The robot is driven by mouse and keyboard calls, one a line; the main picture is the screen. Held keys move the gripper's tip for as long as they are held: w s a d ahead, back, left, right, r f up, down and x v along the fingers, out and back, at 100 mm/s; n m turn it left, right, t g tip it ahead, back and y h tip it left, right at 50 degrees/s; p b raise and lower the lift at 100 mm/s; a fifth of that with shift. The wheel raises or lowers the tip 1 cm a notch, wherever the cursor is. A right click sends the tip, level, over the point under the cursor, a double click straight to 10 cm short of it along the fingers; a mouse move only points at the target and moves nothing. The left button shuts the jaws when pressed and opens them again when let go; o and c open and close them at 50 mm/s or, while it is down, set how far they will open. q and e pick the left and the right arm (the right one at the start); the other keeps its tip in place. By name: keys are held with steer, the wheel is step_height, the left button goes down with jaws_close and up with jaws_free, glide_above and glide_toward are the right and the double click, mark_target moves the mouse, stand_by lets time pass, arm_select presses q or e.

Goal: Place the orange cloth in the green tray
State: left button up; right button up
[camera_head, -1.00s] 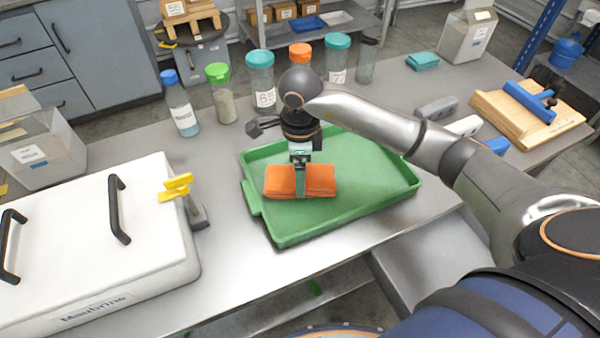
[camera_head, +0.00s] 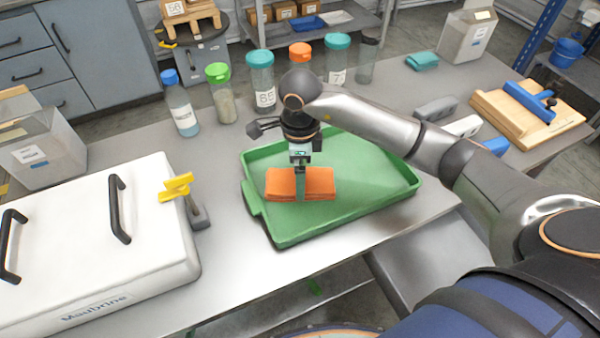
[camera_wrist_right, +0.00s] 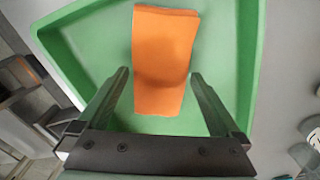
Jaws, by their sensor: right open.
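The orange cloth (camera_head: 318,182) is folded into a flat rectangle and lies inside the green tray (camera_head: 370,204), toward its left side. The cloth also shows in the right wrist view (camera_wrist_right: 163,55), on the floor of the tray (camera_wrist_right: 90,45). My right gripper (camera_head: 300,190) points down over the cloth, and one finger hides part of it. In the right wrist view my right gripper (camera_wrist_right: 158,75) is open, with a finger on each side of the cloth's near end and a gap to each. My left gripper is not in view.
A white lidded box (camera_head: 70,240) with black handles and a yellow clamp stands left of the tray. Several bottles (camera_head: 262,82) with coloured lids stand behind it. A wooden board (camera_head: 527,115) and a teal cloth (camera_head: 422,61) lie on the right part of the table.

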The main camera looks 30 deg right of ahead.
step_height(320, 180, up, 11)
stand_by(0.3)
